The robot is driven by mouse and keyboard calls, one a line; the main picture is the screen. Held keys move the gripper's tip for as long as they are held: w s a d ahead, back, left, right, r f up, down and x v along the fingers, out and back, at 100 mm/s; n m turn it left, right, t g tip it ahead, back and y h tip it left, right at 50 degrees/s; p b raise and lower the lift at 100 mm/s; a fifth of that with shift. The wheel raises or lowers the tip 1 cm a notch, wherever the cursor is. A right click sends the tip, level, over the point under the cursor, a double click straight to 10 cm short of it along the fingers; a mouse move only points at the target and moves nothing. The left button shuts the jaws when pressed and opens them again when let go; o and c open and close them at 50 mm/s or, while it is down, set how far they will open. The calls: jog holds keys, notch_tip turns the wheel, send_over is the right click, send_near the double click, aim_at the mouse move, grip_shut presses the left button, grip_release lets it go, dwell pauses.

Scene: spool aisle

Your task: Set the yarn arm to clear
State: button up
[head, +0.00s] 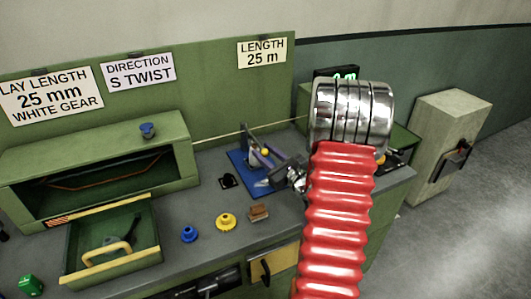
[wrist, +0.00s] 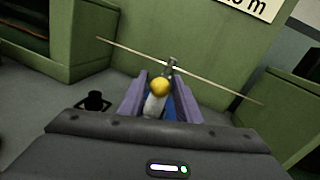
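A small lever with a yellow knob (wrist: 159,87) and a pale stem, which seems to be the yarn arm, stands between my gripper's purple fingers in the wrist view. The knob also shows in the head view (head: 265,151), above a blue base plate (head: 237,160). My gripper (wrist: 160,92) is open, with a finger on each side of the knob and a narrow gap visible on the right. A thin pale yarn (wrist: 215,84) crosses just beyond the fingertips, by a small metal guide (wrist: 172,65). The lever's foot is partly hidden.
A black knob (wrist: 95,101) stands left of my gripper. On the bench are a blue gear (head: 189,234), a yellow gear (head: 226,222), a brown block (head: 259,213) and an open green drawer (head: 142,243). My red arm hides the bench's right part.

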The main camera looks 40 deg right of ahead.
grip_shut()
